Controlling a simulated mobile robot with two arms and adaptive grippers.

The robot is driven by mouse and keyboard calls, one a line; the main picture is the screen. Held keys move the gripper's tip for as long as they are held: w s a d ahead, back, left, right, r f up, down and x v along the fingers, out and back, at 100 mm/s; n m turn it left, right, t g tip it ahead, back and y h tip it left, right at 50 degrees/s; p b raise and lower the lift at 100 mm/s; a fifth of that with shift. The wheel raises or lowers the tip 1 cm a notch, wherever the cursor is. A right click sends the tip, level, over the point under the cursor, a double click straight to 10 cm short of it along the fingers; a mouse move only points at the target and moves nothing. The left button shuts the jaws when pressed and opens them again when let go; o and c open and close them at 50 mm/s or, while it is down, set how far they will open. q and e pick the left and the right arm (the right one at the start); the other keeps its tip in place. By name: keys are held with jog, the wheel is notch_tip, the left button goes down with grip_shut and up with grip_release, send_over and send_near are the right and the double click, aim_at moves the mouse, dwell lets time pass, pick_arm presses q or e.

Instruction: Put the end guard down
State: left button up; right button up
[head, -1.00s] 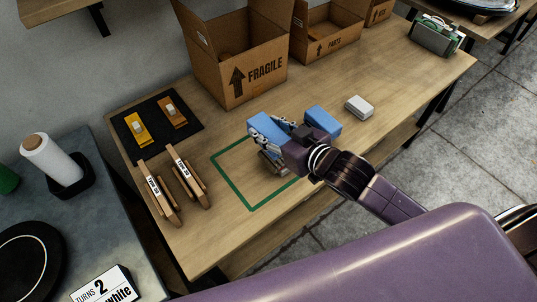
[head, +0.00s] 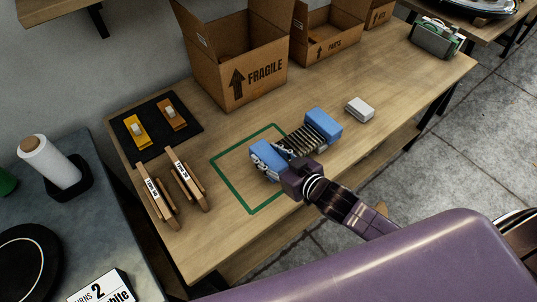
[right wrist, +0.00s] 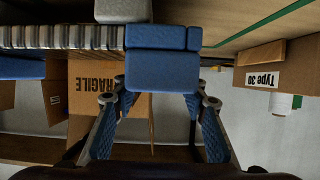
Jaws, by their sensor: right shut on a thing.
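A ribbed metal piece (head: 308,141) with blue ends lies slantwise by the green square outline (head: 231,187) on the wooden table. One blue end guard (head: 267,158) is over the square's right part; the other blue end (head: 324,124) is outside it. My right gripper (head: 283,166) is at the near blue guard and shut on it. In the right wrist view the blue guard (right wrist: 160,70) sits between the fingertips, with ribbed metal (right wrist: 60,37) at its left. I cannot tell whether it touches the table. My left gripper is not in view.
A white block (head: 360,108) lies right of the ribbed piece. The FRAGILE carton (head: 254,80) and other cartons stand behind. Wooden holders (head: 184,180) and a black mat (head: 157,122) are at the left. The square's left part is clear.

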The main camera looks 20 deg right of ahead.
jog(key=o, duration=0.9)
jog(key=shift+o, duration=0.2)
jog(key=v, duration=1.2)
